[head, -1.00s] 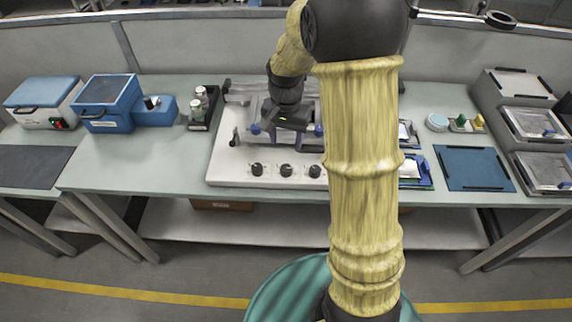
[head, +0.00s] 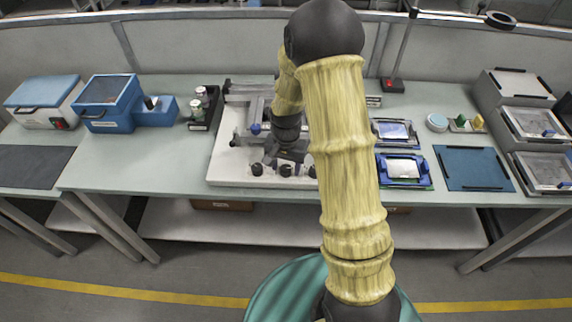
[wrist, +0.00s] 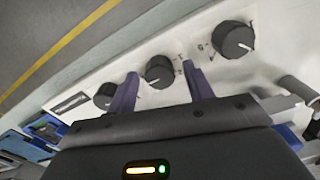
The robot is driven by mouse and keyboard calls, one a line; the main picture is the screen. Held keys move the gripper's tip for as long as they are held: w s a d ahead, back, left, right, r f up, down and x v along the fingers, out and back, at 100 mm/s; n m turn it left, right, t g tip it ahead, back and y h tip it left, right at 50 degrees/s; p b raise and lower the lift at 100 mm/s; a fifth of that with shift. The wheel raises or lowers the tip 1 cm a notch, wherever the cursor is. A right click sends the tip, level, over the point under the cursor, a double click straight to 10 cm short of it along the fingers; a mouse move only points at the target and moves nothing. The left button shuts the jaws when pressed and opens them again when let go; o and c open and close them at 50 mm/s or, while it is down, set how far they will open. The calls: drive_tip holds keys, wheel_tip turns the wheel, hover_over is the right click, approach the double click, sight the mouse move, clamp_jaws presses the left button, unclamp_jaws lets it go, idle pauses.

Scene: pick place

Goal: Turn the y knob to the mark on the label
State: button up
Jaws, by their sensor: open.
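Three dark round knobs stand on the white front panel of the machine (head: 228,163). They are the left knob (head: 257,169), the middle knob (head: 286,170) and the right knob (head: 312,171). In the wrist view the middle knob (wrist: 159,72) shows between the fingertips of my open gripper (wrist: 160,68), with a finger on each side and gaps left. It has a short white pointer line. The other two knobs (wrist: 234,40) (wrist: 104,95) lie outside the fingers. Small dark marks sit beside the knobs; their letters are too small to read. In the head view my gripper (head: 284,160) is over the panel.
Blue-framed trays (head: 404,171) lie right of the machine, near a blue mat (head: 472,168). A dark holder with small bottles (head: 203,108) and a blue box (head: 108,104) stand to the left. The table's front edge runs close below the knobs.

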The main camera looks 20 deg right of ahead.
drive_tip(key=c, duration=1)
drive_tip(key=shift+n, duration=0.3)
drive_tip(key=n+p, duration=0.1)
drive_tip(key=n, duration=0.2)
drive_tip(key=shift+r+n, duration=0.1)
drive_tip(key=shift+n, duration=0.3)
drive_tip(key=n+p, duration=0.1)
drive_tip(key=n, duration=0.3)
drive_tip(key=shift+n, duration=0.3)
drive_tip(key=o, duration=1)
